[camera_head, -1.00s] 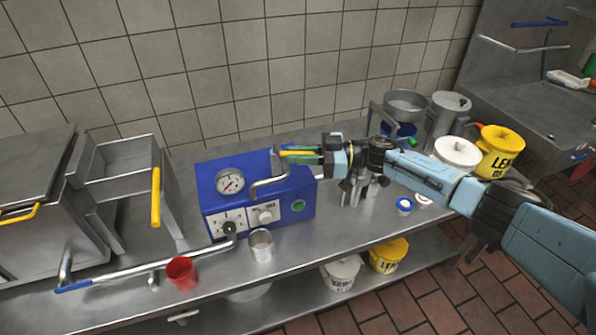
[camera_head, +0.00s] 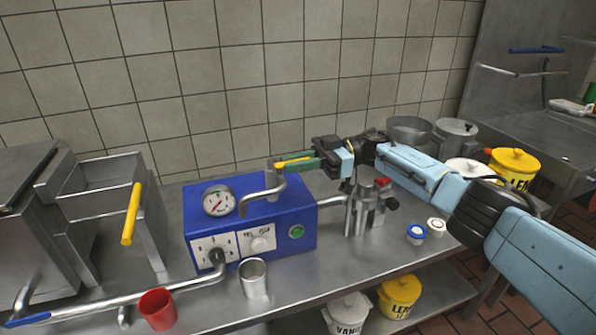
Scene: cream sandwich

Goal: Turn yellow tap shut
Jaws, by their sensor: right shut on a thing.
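The yellow tap handle (camera_head: 291,162) sits on top of a metal tap with a bent spout (camera_head: 262,196) on the blue machine (camera_head: 290,215). The handle points to the right, roughly along the machine's length. My right gripper (camera_head: 307,161) comes in from the right, with its green fingers shut on the outer end of the handle. The fingers hide that end. A metal cup (camera_head: 253,280) stands in front of the machine. My left gripper is not in view.
A red cup (camera_head: 157,309) stands at the counter's front left, near a long pipe with a blue handle (camera_head: 27,320). A steel tank with a yellow handle (camera_head: 132,214) is on the left. Metal vessels (camera_head: 362,213) stand right of the machine, under my right arm.

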